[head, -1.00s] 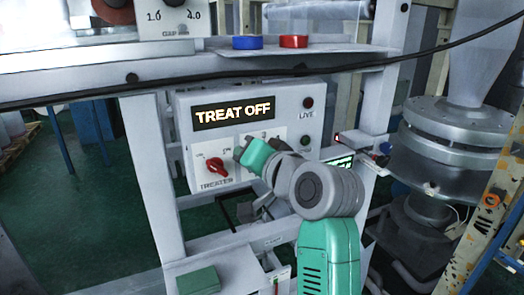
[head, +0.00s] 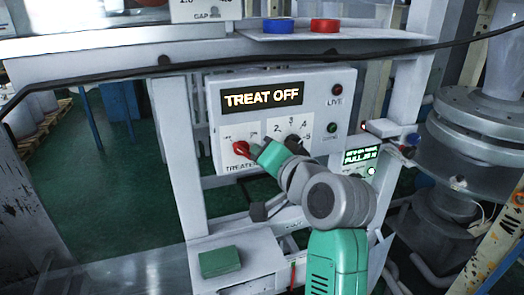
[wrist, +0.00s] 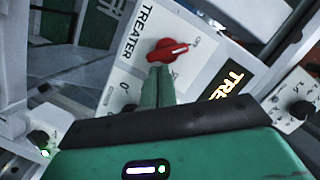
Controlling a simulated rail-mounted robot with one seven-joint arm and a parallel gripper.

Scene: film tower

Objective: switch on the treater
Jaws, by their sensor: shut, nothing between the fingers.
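The treater box (head: 283,80) is a pale panel whose display (head: 263,97) reads TREAT OFF. Its red treater knob (head: 241,148) sits at the lower left of the panel. In the wrist view the red knob (wrist: 172,50) shows above the TREATER side of the label, with a white pointer line. My gripper (head: 255,152) is at the panel, just right of the red knob. In the wrist view my green gripper fingers (wrist: 158,70) are together, with their tips right at the knob's edge. I cannot tell whether they touch it.
A black numbered dial (head: 293,140) is right of the red knob, partly behind my gripper. Red LIVE (head: 336,90) and green (head: 332,127) lamps are on the panel's right. A black cable crosses above the box.

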